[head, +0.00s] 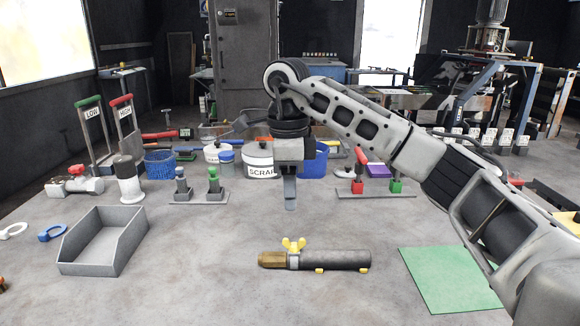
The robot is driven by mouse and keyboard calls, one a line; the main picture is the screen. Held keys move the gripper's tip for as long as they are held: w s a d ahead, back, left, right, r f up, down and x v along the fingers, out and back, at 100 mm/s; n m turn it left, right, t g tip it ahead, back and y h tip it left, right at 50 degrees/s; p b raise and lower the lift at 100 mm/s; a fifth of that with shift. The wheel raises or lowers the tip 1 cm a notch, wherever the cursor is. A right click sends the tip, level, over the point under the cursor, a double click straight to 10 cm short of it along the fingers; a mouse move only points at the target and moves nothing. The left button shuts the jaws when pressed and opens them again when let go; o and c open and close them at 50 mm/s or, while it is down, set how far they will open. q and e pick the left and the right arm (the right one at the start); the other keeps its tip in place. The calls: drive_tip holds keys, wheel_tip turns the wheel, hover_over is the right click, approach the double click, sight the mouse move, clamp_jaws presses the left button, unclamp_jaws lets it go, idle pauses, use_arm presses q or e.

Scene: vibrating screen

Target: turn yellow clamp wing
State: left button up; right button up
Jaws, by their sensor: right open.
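The yellow clamp wing (293,244) sits on top of a dark grey cylinder (335,259) with a brass-coloured tip (272,260) at its left end. The cylinder lies on its side on the grey table, with small yellow feet under it. My right gripper (290,195) hangs from the arm coming in from the right. It points down, open and empty, above and behind the wing, apart from it. Its fingers overlap in this view. My left gripper is not in view.
An open grey bin (80,262) stands at left and a green mat (450,280) lies at right. Behind are a white SCRAP container (259,171), LOW and HIGH levers (124,112), and red and green handled parts (396,187). The table around the cylinder is clear.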

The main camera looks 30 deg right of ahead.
use_arm(q)
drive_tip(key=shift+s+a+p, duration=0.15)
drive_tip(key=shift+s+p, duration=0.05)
drive_tip(key=shift+p, duration=0.3)
use_arm(e)
wheel_tip(320, 180, up, 5)
drive_tip(key=shift+f, duration=0.15)
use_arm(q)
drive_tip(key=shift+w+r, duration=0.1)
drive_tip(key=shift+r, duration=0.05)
